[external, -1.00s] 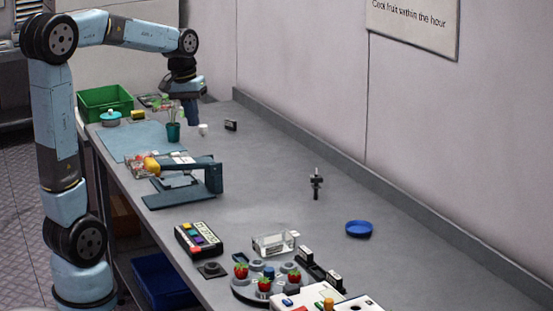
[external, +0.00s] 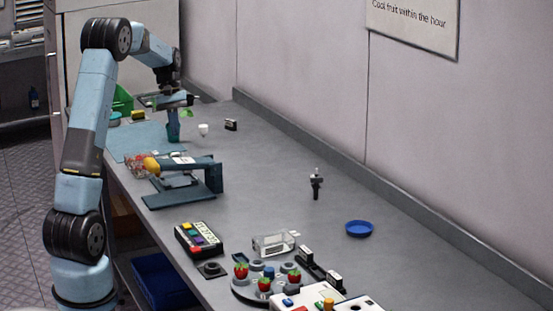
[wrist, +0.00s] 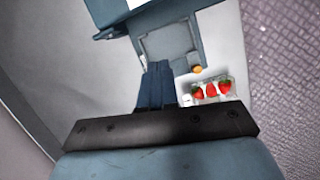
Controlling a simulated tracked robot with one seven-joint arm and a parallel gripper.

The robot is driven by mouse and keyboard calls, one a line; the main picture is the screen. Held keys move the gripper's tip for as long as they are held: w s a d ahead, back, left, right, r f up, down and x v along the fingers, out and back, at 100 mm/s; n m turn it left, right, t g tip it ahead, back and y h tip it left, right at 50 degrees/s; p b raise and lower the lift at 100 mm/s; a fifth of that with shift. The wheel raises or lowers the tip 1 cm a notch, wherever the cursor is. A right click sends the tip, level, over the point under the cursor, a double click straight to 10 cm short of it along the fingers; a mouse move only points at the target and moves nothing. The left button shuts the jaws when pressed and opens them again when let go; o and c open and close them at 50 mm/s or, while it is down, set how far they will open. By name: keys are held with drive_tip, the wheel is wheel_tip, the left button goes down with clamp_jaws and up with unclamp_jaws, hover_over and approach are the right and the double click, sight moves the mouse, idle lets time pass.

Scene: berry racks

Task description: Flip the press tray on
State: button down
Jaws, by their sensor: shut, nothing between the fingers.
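The dark teal press (external: 205,185) stands on the bench in the external view, with a bar across its top and a yellow-orange knob (external: 151,163) at the bar's left end. In the wrist view the press (wrist: 178,42) lies beyond my fingers, with a pale square plate in its frame. A clear tray of strawberries (wrist: 212,88) is beside it; the tray also shows near the knob in the external view (external: 135,162). My gripper (wrist: 157,68) is shut and empty. In the external view my gripper (external: 173,122) points down behind the press, overlapping the teal cup.
A blue mat (external: 132,140) and a green crate (external: 122,100) are at the far left. A keypad box (external: 197,239), a round stand with strawberries (external: 263,292) and a blue dish (external: 359,229) are nearer. The bench right of the press is mostly clear.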

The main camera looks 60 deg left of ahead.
sight(177, 190)
drive_tip(key=s+a+f+n+h, duration=0.1)
drive_tip(key=s+a+f+n, duration=0.1)
drive_tip(key=a+f, duration=0.3)
drive_tip(key=a, duration=0.2)
drive_tip(key=shift+s+a+f, duration=0.25)
drive_tip(key=shift+a+f, duration=0.05)
drive_tip(key=shift+a, duration=0.05)
drive_tip(key=shift+f, duration=0.1)
drive_tip(key=x, duration=0.9)
drive_tip(key=shift+d+f, duration=0.2)
drive_tip(key=shift+f, duration=0.15)
drive_tip(key=d, duration=0.9)
drive_tip(key=shift+d, duration=0.35)
drive_tip(key=v, duration=1)
